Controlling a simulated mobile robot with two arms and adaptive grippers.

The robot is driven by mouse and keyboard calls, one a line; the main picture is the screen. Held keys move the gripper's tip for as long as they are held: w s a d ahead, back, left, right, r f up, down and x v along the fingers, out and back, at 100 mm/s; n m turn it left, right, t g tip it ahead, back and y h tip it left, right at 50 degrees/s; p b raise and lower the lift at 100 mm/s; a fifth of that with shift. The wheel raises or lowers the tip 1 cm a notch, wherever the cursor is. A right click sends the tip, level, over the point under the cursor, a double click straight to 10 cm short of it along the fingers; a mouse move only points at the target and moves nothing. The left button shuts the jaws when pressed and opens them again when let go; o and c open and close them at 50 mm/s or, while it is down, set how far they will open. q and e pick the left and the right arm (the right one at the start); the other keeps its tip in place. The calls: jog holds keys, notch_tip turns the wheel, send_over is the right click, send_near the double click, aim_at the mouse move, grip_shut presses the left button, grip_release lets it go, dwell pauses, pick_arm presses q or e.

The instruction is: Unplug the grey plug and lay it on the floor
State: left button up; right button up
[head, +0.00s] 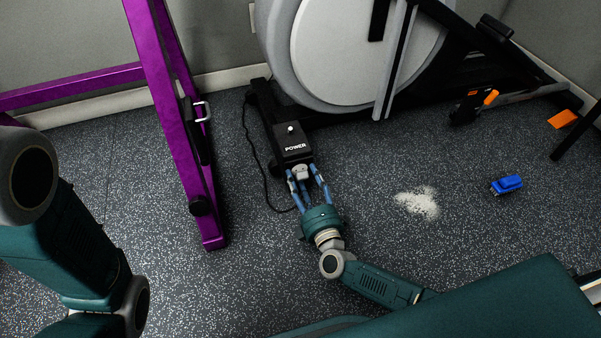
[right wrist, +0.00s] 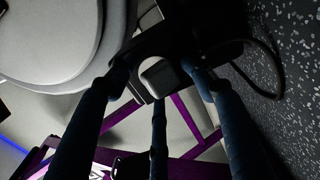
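The grey plug (head: 300,172) sits at the front end of the black power box (head: 292,148) marked POWER, at the foot of the exercise machine. My right gripper (head: 306,178) reaches it from the front, its blue fingers spread around the plug. In the right wrist view the plug (right wrist: 160,78) shows between the fingertips, with a gap on its left side; contact on the right is unclear. A dark cord (head: 250,145) curves along the floor left of the box and also shows in the right wrist view (right wrist: 272,65). My left gripper is out of view; only its arm shows.
A purple frame (head: 170,110) stands at the left. The machine's white disc (head: 345,45) rises behind the box. White powder (head: 418,203) and a blue brush-like object (head: 507,184) lie on the floor at the right. Speckled floor between is clear.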

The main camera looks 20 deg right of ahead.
jog(key=shift+p, duration=0.35)
dwell(0.4)
grip_shut()
jog(key=shift+o, duration=1.5)
grip_release()
jog(key=shift+s+f, duration=0.1)
jog(key=shift+s, duration=0.05)
jog(key=s, duration=0.7)
jog(key=shift+d, duration=0.15)
jog(key=shift+s, duration=0.15)
